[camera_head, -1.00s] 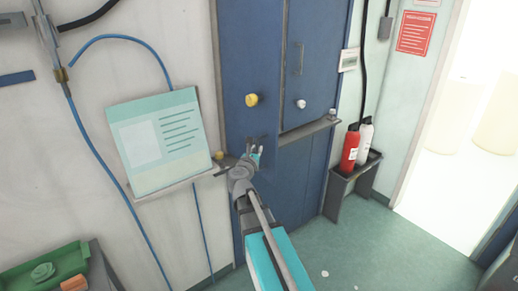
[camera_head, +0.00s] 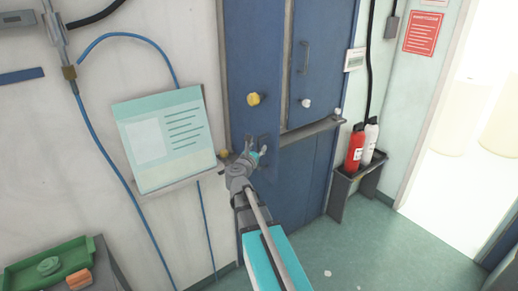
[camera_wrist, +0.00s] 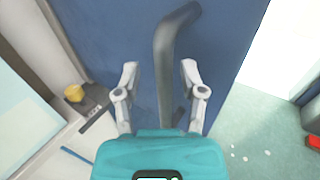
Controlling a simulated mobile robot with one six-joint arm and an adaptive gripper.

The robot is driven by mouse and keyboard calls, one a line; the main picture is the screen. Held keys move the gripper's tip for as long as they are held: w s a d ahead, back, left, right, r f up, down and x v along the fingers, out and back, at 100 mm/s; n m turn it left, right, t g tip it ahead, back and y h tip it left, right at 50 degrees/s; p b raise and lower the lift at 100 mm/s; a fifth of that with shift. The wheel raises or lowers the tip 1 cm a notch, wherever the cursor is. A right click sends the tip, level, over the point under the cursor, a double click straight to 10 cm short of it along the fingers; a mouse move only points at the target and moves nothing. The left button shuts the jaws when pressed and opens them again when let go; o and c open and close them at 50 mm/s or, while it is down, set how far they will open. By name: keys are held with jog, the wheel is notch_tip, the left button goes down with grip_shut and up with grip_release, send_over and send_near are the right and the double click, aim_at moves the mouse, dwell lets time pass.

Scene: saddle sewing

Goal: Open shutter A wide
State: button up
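A blue shutter panel (camera_head: 252,60) with a yellow knob (camera_head: 254,99) stands left of a second blue panel (camera_head: 320,65). I cannot read which one is marked A. My gripper (camera_head: 253,154) is in front of the lower part of the left panel. In the wrist view, my gripper (camera_wrist: 160,75) is open, with one finger on each side of a dark grey bar handle (camera_wrist: 166,65) on the blue panel. My fingers partly hide the handle in the head view.
A grey ledge (camera_head: 312,127) juts out under the right panel. A teal notice board (camera_head: 164,140) is on the wall to the left. A red extinguisher (camera_head: 355,148) and a white one (camera_head: 371,140) stand in a grey stand at right. The green floor (camera_head: 385,240) has open room.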

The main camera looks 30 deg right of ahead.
jog(key=shift+s, duration=0.25)
jog(key=shift+s+a, duration=0.15)
jog(key=shift+a, duration=0.05)
jog(key=v, duration=0.6)
jog(key=shift+s+a, duration=0.2)
jog(key=shift+a, duration=0.15)
dwell(0.4)
